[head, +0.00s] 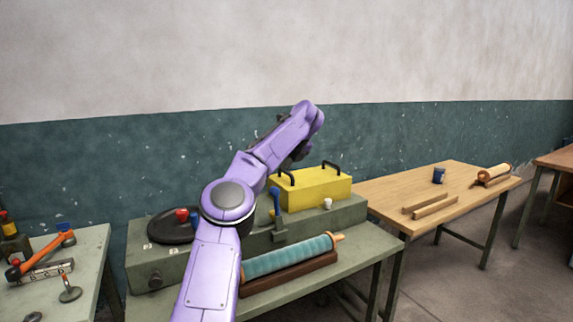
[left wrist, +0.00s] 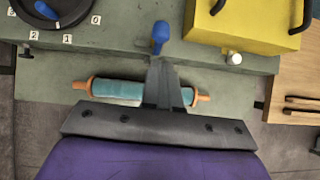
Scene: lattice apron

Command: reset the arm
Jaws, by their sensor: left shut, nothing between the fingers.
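My left arm (head: 230,200) is purple and rises in front of the green machine, bending at an elbow toward the upper right. My left gripper shows at the end of this arm in the head view (head: 296,156), partly hidden by the wrist, high near the yellow box. In the left wrist view its fingers (left wrist: 161,64) are together and empty, above the teal roller and pointing toward the blue-handled lever. My right gripper is in neither view.
The green machine (head: 345,215) carries a yellow box (head: 318,189), a blue-handled lever (head: 275,200) and a black dial (head: 165,228). A teal roller (head: 290,255) lies in front. A wooden table (head: 450,180) stands right; a tool bench (head: 85,265) stands left.

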